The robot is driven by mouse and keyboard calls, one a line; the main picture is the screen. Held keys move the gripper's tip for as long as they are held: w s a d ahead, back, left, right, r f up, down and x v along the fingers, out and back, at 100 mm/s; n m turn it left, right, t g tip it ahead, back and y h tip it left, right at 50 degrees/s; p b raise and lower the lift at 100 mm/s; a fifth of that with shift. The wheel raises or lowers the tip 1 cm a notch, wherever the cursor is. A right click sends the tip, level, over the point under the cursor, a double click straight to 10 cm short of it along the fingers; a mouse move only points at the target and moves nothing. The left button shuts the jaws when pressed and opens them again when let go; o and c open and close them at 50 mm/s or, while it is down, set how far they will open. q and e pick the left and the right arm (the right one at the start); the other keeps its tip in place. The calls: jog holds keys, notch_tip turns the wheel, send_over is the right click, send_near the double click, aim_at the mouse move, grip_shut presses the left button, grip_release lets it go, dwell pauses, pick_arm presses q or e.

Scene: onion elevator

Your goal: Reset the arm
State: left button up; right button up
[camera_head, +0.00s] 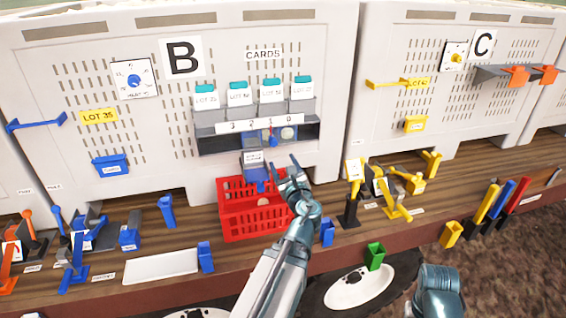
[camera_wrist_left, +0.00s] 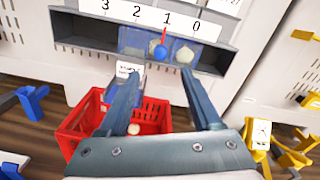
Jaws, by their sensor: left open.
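My left gripper (camera_head: 284,175) is open, in front of the panel marked B and over the right part of a red basket (camera_head: 262,222). In the left wrist view its two fingers (camera_wrist_left: 165,95) are spread apart with nothing gripped between them. A pale round thing lies in the red basket (camera_wrist_left: 75,135) below the fingers. My right arm shows only as a link at the lower right of the head view; its gripper's jaws cannot be made out.
A card shelf (camera_head: 215,143) numbered 3 to 0 has a blue knob (camera_wrist_left: 160,52) and pale round things inside. Blue and yellow holders stand along the wooden ledge (camera_head: 350,238). A green bin (camera_head: 374,256) is near its front edge.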

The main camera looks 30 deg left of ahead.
pick_arm(q)
jog(key=s+d+f+n+g+h+b, duration=0.25)
jog(key=d+f+n+b, duration=0.45)
jog(key=f, duration=0.5)
jog(key=s+d+f+n+g+h+b, duration=0.1)
jog(key=d+f+n+g+h+b, duration=0.15)
jog(key=d+f+n, duration=0.6)
jog(key=s+d+f+n+g+h+b, duration=0.1)
jog(key=s+d+f+g+h+b, duration=0.1)
jog(key=s+d+f, duration=0.4)
jog(key=s+d+f+n+g+h+b, duration=0.2)
jog(key=d+f, duration=0.8)
jog(key=d, duration=0.5)
jog(key=s+g+h+b, duration=0.1)
jog(key=s+g+h, duration=0.1)
jog(key=s+h, duration=0.1)
jog(key=shift+s+g+h, duration=0.3)
jog(key=shift+s+g, duration=0.1)
jog(key=shift+s, duration=0.2)
pick_arm(e)
notch_tip(320, 180, down, 15)
jog(key=shift+w+a+r, duration=0.15)
jog(key=shift+w+a, duration=0.05)
jog(key=shift+w, duration=0.05)
